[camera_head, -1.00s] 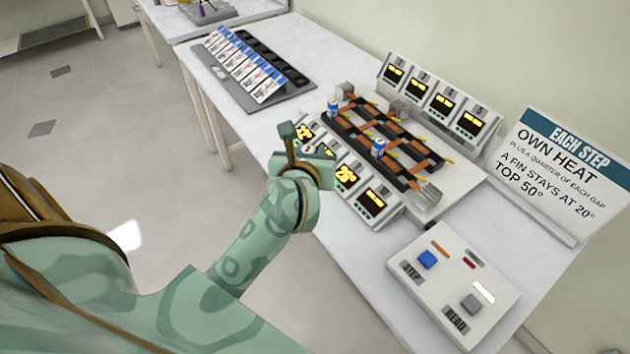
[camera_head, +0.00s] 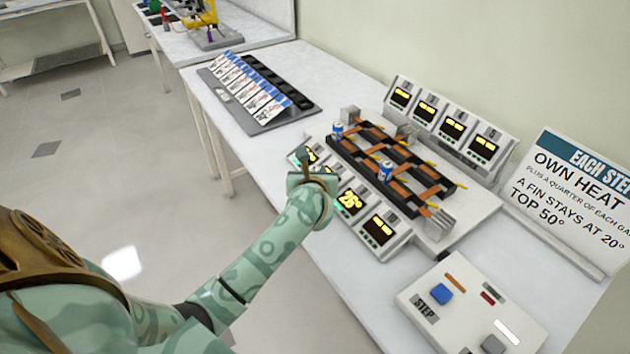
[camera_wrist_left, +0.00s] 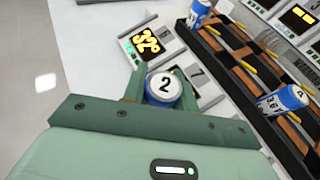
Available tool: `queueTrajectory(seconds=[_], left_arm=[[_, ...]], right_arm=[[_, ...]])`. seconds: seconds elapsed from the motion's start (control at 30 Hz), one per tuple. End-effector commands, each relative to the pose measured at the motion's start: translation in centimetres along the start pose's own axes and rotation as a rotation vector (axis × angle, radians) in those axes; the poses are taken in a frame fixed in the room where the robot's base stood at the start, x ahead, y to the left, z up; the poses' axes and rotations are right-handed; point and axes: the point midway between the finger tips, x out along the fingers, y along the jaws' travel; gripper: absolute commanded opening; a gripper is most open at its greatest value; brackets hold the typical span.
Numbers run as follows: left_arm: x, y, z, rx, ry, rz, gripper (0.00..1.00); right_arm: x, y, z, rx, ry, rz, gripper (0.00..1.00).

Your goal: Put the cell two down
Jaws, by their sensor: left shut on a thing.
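My left gripper (camera_head: 312,180) is over the near row of readouts in the head view, beside the rig. In the left wrist view, the gripper (camera_wrist_left: 163,90) is shut on cell two (camera_wrist_left: 165,87), whose white top shows a black 2. Cell two is hidden behind the gripper in the head view. The rig (camera_head: 470,208) has a black frame with orange strips. Two other blue and white cells stand in it, one at the far left (camera_head: 337,131) and one in the nearer middle (camera_head: 386,172). My right gripper is not in view.
The near readouts (camera_head: 380,230) and far readouts (camera_head: 452,127) flank the rig. A dark tray (camera_head: 300,102) with a row of cards lies behind left. A control box (camera_head: 425,305) with a blue button is in front. A sign (camera_head: 570,195) stands at right.

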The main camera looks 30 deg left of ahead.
Motion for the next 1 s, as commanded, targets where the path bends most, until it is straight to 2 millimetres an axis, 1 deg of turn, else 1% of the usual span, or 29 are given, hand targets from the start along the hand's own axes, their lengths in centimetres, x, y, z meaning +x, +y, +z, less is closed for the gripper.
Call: queueTrajectory(seconds=[0.03, 0.1, 0.33, 0.73, 0.83, 0.87, 0.9, 0.93, 1.0], left_arm=[[0.5, 0.0, -1.4, 0.005, 0.005, 0.000, 0.03], [0.8, 0.0, -2.1, 0.004, 0.005, 0.000, 0.03], [0.7, 0.0, -1.9, 0.001, 0.002, -0.001, 0.03], [1.1, 0.0, -3.1, 0.002, 0.003, -0.001, 0.03], [1.1, 0.0, -3.1, 0.002, 0.004, 0.000, 0.03], [1.1, 0.0, -3.2, 0.002, 0.005, 0.000, 0.31], [1.1, 0.0, -3.2, 0.002, 0.006, 0.000, 0.42], [1.1, 0.0, -3.2, 0.002, 0.006, 0.000, 0.50], [1.1, -0.1, -3.3, 0.002, 0.007, -0.001, 0.50]], right_arm=[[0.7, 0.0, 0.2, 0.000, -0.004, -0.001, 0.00], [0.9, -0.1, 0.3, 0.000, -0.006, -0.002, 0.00], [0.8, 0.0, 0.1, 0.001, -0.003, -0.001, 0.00], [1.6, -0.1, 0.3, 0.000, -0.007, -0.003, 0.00], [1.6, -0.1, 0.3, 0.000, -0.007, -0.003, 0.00], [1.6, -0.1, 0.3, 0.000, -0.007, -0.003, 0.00], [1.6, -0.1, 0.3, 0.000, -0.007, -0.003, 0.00], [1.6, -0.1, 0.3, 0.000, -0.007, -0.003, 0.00], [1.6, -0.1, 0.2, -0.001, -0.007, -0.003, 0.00]])
